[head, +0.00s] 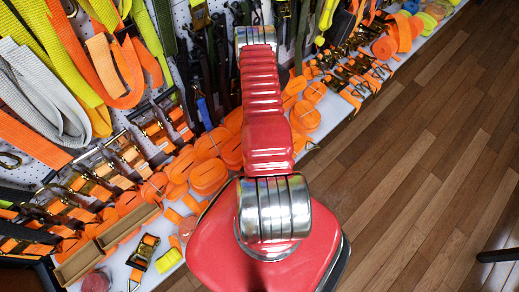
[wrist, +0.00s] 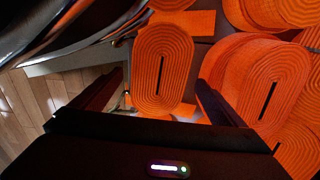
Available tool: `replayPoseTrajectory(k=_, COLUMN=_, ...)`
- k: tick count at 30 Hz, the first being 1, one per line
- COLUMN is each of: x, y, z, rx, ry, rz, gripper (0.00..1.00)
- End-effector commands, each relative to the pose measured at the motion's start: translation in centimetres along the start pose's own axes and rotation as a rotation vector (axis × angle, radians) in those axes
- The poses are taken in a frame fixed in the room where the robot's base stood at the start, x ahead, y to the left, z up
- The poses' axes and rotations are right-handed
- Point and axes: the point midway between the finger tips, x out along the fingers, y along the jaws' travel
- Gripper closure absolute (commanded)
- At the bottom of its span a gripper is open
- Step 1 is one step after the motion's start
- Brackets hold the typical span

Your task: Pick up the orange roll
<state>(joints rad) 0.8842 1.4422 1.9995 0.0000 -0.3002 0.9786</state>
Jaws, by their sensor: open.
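An orange roll (wrist: 148,62), a flat coil of ribbed webbing with a narrow dark slot in its middle, lies in the upper middle of the wrist view. My gripper (wrist: 159,80) is open, its two dark fingers apart on the left and right of this roll. I cannot tell how far above or around it they are. More orange rolls (wrist: 262,85) lie close on the right in the wrist view. In the head view, several orange rolls (head: 208,175) lie along the shelf; my red arm reaches over them and hides my gripper there.
The white shelf (head: 118,262) carries ratchet buckles (head: 95,180) and a cardboard tray (head: 110,240). Straps (head: 110,60) hang from the wall behind. Wooden floor (head: 430,130) is open on the right. The shelf edge (wrist: 80,58) runs left of the roll in the wrist view.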

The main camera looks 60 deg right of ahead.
Motion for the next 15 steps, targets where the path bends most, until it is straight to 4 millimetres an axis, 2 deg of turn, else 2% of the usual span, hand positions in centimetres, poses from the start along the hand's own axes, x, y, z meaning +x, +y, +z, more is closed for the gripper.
replayPoseTrajectory(k=9, x=3.4, y=0.2, z=0.1, rx=0.000, ry=0.000, rz=0.000, gripper=0.07)
replayPoseTrajectory(k=15, x=4.1, y=0.2, z=0.1, rx=0.000, ry=0.000, rz=0.000, gripper=0.07)
